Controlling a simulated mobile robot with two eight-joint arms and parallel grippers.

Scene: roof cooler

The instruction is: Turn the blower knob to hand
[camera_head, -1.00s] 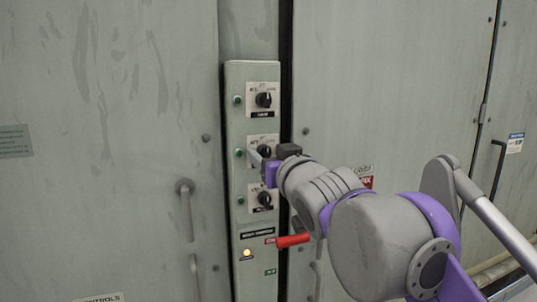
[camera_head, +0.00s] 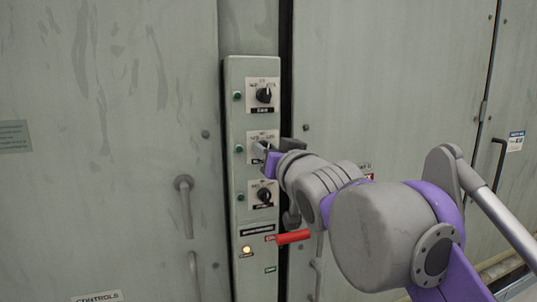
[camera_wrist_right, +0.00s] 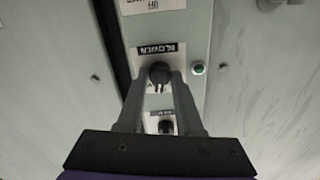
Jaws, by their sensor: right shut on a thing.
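The blower knob is the middle one of three black rotary knobs on a narrow grey-green control panel (camera_head: 237,185). In the right wrist view the blower knob (camera_wrist_right: 160,72) sits between my fingertips, with a black label reading upside down beside it. My right gripper (camera_head: 260,152) is shut on this knob, and its fingers also show in the right wrist view (camera_wrist_right: 160,82). In the head view the gripper hides most of the knob, so I cannot tell its pointer's setting. My left gripper is out of view.
An upper knob (camera_head: 264,95) and a lower knob (camera_head: 264,195) flank the blower knob, with green lamps along the left. A red handle (camera_head: 293,237) sticks out just below my arm. A lit yellow lamp (camera_head: 246,250) is low on the panel. Door handles (camera_head: 186,207) project nearby.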

